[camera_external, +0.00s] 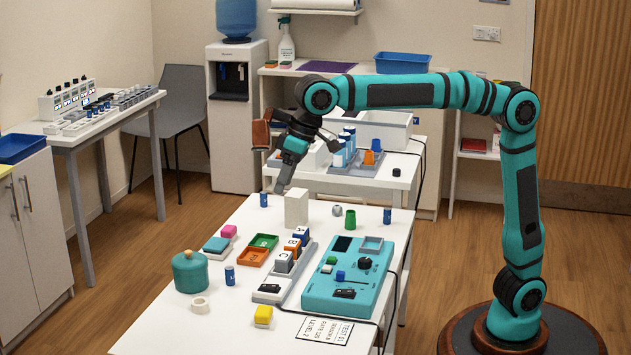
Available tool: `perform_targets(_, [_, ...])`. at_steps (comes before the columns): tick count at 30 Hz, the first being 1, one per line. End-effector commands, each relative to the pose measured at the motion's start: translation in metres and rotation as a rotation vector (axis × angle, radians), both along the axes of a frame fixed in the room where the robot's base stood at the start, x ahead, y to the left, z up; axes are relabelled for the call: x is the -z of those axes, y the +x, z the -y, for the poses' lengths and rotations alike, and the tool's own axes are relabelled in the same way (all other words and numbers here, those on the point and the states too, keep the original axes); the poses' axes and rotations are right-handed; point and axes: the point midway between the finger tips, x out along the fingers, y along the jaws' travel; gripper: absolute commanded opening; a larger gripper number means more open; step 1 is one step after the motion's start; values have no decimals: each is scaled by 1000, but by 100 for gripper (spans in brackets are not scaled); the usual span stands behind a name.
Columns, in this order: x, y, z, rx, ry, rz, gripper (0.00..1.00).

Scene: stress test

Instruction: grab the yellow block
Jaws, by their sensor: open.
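The yellow block (264,314) lies near the front of the white table, left of a printed label sheet. It seems to have a paler or white lower part. My gripper (281,186) is above the far end of the table, near a white block, well away from the yellow block. Its jaws are open, and nothing shows between them.
A teal panel box (322,292) stands right of the yellow block. A grey rack with lettered blocks (268,292) is just behind it. A white tape ring (200,305), a blue cylinder (229,276) and a teal pot (190,270) are to the left. The front left table is clear.

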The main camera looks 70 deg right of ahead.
Motion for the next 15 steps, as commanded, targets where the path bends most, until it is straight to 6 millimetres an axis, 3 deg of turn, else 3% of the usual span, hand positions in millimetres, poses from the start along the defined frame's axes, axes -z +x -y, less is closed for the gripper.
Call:
perform_targets(1, [8, 4, -19, -7, -14, -30, 71])
perform_targets(9, [48, 8, -105, -23, -106, -187, 71])
perform_targets(15, [74, 3, -154, -29, -169, -270, 71])
